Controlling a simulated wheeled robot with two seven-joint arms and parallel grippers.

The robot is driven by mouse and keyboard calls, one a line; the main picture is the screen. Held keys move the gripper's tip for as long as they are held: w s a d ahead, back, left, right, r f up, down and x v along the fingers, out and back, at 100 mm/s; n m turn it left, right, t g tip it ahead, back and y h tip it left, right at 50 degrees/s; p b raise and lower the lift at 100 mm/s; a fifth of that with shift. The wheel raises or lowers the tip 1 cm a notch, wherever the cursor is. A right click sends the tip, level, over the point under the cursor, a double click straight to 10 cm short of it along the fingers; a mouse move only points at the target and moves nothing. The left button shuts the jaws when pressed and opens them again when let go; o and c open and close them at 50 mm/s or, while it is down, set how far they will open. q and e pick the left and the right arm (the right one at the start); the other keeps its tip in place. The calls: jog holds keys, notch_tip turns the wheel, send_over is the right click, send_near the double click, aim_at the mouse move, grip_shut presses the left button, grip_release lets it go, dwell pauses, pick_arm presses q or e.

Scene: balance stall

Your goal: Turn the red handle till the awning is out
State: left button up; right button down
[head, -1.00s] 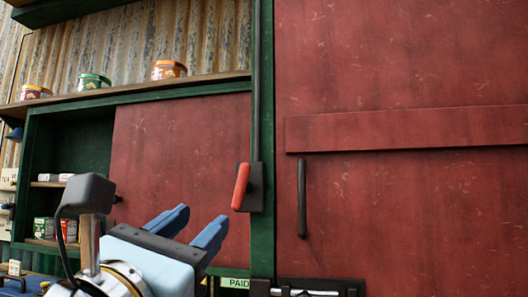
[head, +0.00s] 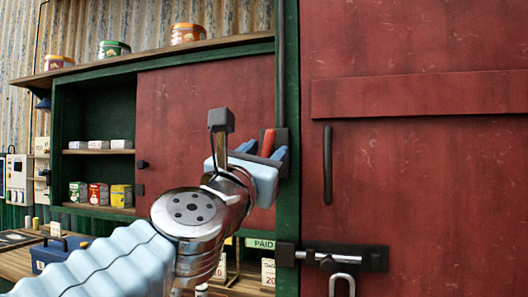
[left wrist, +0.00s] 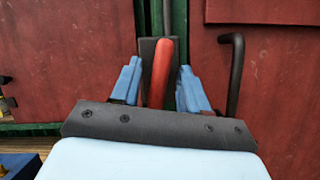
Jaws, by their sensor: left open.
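The red handle (head: 268,142) hangs from a dark bracket (head: 281,139) on the green post. In the head view my left gripper (head: 263,150) is at the handle and covers its lower part. In the left wrist view the red handle (left wrist: 161,72) stands between the two blue fingers of my left gripper (left wrist: 158,88). The fingers are open, with a gap visible on each side of the handle. A dark rod runs up the post above the bracket. The awning is not recognisable in these frames. My right gripper is not in view.
A red door (head: 420,180) with a black pull handle (head: 328,165) and a bolt with padlock (head: 335,260) is close on the right. A shelf (head: 160,58) with tins and a cabinet with small boxes are on the left. A red sliding panel (head: 190,90) lies behind my arm.

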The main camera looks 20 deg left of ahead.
pick_arm(q)
jog(key=shift+c, duration=0.3)
grip_shut()
jog(key=shift+m, duration=0.4)
